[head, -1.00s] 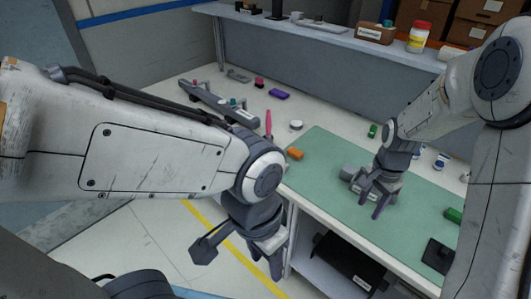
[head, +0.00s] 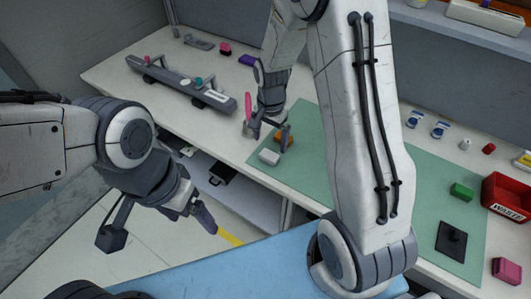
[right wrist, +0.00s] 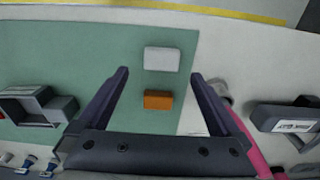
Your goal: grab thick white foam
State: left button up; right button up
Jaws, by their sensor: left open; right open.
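The thick white foam (head: 268,157) is a pale block on the near-left part of the green mat. In the right wrist view the white foam (right wrist: 161,59) lies beyond an orange block (right wrist: 158,99), with a small gap between them. My right gripper (head: 268,136) is open above these blocks, and its finger hides part of the orange block in the head view. In the right wrist view my right gripper's fingertips (right wrist: 160,74) lie on either side of the blocks. My left gripper (head: 190,216) is open and empty, off the table's front edge.
The green mat (head: 310,182) has bare room around the blocks. A pink tool (head: 248,112) stands close to my right gripper. A grey bar module (head: 180,82) lies at the left. A red waste bin (head: 508,197), a green block (head: 461,192) and a black holder (head: 452,240) are at the right.

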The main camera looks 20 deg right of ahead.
aim_at(267, 157)
jog(key=shift+w+a+f, duration=0.1)
jog(key=shift+a+f, duration=0.25)
jog(key=shift+f, duration=0.45)
jog(key=shift+s+a+f+p, duration=0.15)
jog(key=shift+f+p, duration=0.2)
jog(key=shift+f, duration=0.95)
jog(key=shift+s+d+f+p, duration=0.1)
jog(key=shift+f+p, duration=0.25)
jog(key=shift+f, duration=0.95)
jog(key=c, duration=1.2)
